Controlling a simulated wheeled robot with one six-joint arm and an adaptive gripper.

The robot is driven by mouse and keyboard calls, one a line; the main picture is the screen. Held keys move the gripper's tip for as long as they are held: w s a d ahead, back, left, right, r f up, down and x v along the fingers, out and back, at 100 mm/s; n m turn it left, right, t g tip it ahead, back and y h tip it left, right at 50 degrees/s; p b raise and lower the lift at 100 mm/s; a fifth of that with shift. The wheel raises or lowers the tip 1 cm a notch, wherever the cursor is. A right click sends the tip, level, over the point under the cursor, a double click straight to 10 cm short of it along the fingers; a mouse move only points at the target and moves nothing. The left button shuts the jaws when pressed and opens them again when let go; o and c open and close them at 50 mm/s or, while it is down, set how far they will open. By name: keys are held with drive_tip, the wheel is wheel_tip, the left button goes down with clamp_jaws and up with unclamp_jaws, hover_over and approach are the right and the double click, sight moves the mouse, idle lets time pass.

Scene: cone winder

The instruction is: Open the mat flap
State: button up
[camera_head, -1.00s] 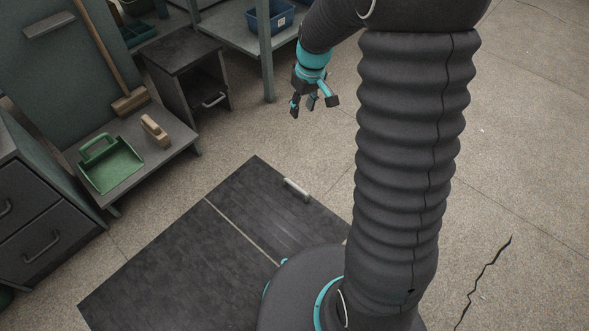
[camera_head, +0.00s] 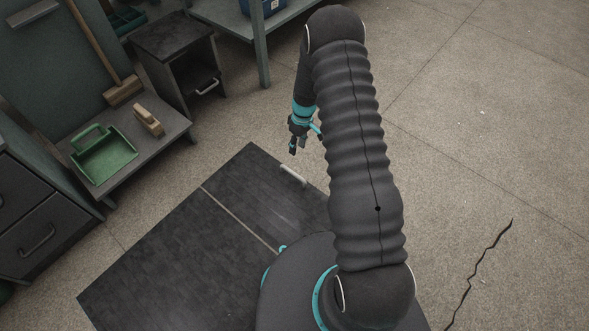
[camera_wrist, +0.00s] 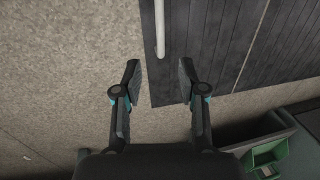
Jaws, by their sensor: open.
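The dark mat (camera_head: 170,250) lies flat on the floor, split by a thin pale seam. Its flap (camera_head: 262,195) is the part on the far right side of the seam and lies flat. A pale bar handle (camera_head: 293,176) sits near the flap's outer edge. My gripper (camera_head: 297,148) is open and empty, above the floor just beyond the handle. In the wrist view, my gripper (camera_wrist: 156,80) has its fingers spread, with the handle (camera_wrist: 160,28) ahead between them and apart from them. Part of the flap is hidden behind my arm and base.
A low bench at the left holds a green dustpan (camera_head: 103,155) and a wooden brush (camera_head: 148,121). A broom (camera_head: 122,88) leans behind it. A dark cabinet (camera_head: 178,65) and a drawer unit (camera_head: 40,225) stand nearby. The floor right of the mat is clear.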

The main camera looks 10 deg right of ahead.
drive_tip(key=f, duration=0.4)
drive_tip(key=s+a+f, duration=0.1)
drive_tip(key=f, duration=0.3)
drive_tip(key=a+f, duration=0.1)
drive_tip(key=f, duration=0.4)
drive_tip(key=shift+s, duration=0.25)
